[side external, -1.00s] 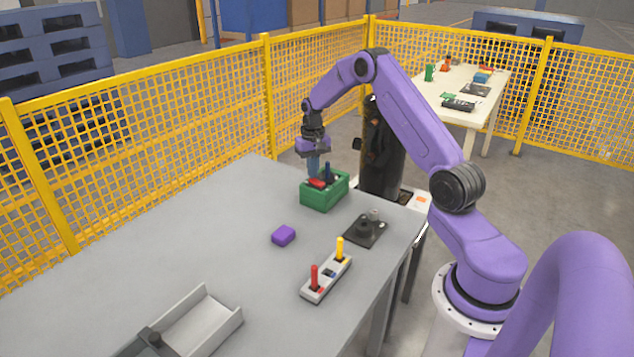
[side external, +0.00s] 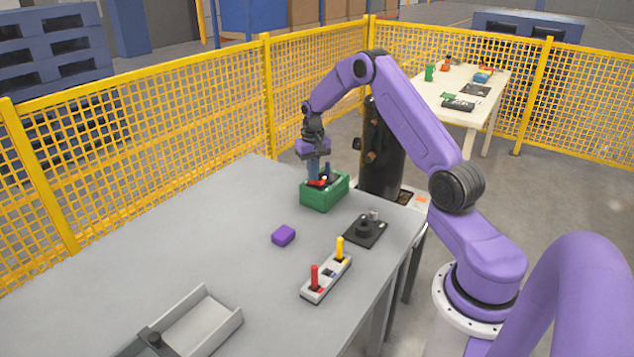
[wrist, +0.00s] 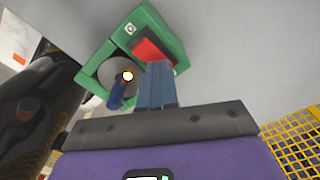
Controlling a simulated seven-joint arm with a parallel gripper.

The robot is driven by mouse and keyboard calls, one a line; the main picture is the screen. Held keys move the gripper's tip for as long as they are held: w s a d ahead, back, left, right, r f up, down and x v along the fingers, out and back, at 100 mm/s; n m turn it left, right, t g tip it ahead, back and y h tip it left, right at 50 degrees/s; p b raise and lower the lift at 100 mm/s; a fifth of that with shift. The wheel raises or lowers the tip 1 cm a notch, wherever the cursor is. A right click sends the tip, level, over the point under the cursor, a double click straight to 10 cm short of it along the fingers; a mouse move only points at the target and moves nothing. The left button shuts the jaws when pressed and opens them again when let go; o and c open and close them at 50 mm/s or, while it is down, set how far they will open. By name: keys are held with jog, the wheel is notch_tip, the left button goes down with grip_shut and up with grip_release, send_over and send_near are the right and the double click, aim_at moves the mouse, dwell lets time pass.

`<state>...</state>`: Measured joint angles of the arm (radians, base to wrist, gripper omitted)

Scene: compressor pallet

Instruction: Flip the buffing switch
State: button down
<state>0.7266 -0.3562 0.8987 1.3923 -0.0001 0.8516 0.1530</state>
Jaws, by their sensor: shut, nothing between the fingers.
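A green box (side external: 325,197) stands at the far end of the grey table, below my gripper (side external: 314,181). A dark blue lever-like part (wrist: 116,95) stands by the disc. My gripper (wrist: 155,66) is shut and empty. Its blue fingers point down at the red block and overlap it; whether they touch it I cannot tell. No label shows which part is the buffing switch.
A purple block (side external: 283,236), a black plate with a round knob (side external: 364,231), and a grey base with red and yellow levers (side external: 327,278) are on the table. A grey tray (side external: 205,322) lies near the front. The table's left middle is clear; yellow mesh fencing stands behind.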

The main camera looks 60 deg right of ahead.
notch_tip(320, 180, up, 7)
jog(key=shift+f, duration=0.15)
dwell(0.7)
jog(key=s+a+r+n, duration=0.3)
jog(key=s+a, duration=0.1)
jog(key=a, duration=0.5)
jog(key=s+a+r+n, duration=0.2)
jog(key=s+a+n, duration=0.15)
jog(key=a, duration=0.55)
jog(key=s+a+r+n, duration=0.2)
jog(key=s+a+r, duration=0.15)
jog(key=a, duration=0.55)
jog(key=s+a+n, duration=0.2)
jog(key=s+n, duration=0.3)
jog(key=s, duration=0.8)
jog(key=s+a+n, duration=0.2)
jog(key=s+n, duration=0.3)
jog(key=s, duration=0.8)
jog(key=shift+f, duration=0.3)
